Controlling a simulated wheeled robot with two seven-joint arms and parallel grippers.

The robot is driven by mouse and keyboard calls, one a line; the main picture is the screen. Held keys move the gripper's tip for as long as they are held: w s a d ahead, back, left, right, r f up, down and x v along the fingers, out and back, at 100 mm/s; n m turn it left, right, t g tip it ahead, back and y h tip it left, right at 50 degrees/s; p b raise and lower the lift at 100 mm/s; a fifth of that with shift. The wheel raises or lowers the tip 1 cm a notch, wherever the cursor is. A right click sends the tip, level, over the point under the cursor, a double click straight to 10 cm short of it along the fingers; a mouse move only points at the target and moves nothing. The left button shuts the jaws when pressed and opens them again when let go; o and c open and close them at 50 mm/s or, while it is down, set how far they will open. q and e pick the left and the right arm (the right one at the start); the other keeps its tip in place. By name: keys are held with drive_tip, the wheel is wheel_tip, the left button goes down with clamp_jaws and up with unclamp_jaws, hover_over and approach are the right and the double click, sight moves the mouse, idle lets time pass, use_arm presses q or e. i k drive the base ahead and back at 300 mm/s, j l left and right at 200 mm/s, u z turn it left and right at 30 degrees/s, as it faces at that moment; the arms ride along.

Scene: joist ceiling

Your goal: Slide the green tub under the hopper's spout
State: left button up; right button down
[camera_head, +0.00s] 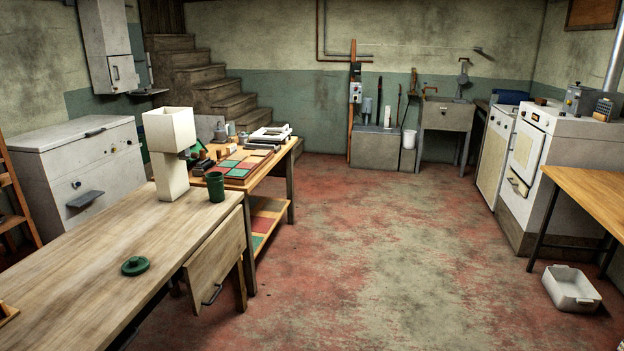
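The hopper (169,130) is a cream, box-topped stand on the far right part of the wooden table (110,245). A small dark spout (186,154) sticks out on its right side, under the box. The green tub (216,188) stands upright on the table just right of the hopper's column, near the table's far right corner. It appears a little to the right of the spout. A round green lid (135,266) with a knob lies flat on the table nearer to me. Neither of my grippers is in view.
A second bench (255,172) with coloured tiles and tools stands just behind the table. A wooden drop leaf (217,262) hangs at the table's right side. The tabletop around the lid is mostly clear. The red floor (370,250) is open; a white bin (571,288) sits at right.

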sight(214, 181)
drive_tip(key=i+u, duration=0.1)
drive_tip(key=i, duration=0.6)
drive_tip(key=i+l+u, duration=0.1)
drive_tip(key=i, duration=0.55)
drive_tip(key=i+l+u, duration=0.15)
drive_tip(key=i+u, duration=0.3)
drive_tip(key=i+l+u, duration=0.25)
drive_tip(key=u, duration=0.25)
drive_tip(key=i+l+u, duration=0.7)
drive_tip(key=l+u, duration=0.2)
drive_tip(key=l, duration=0.2)
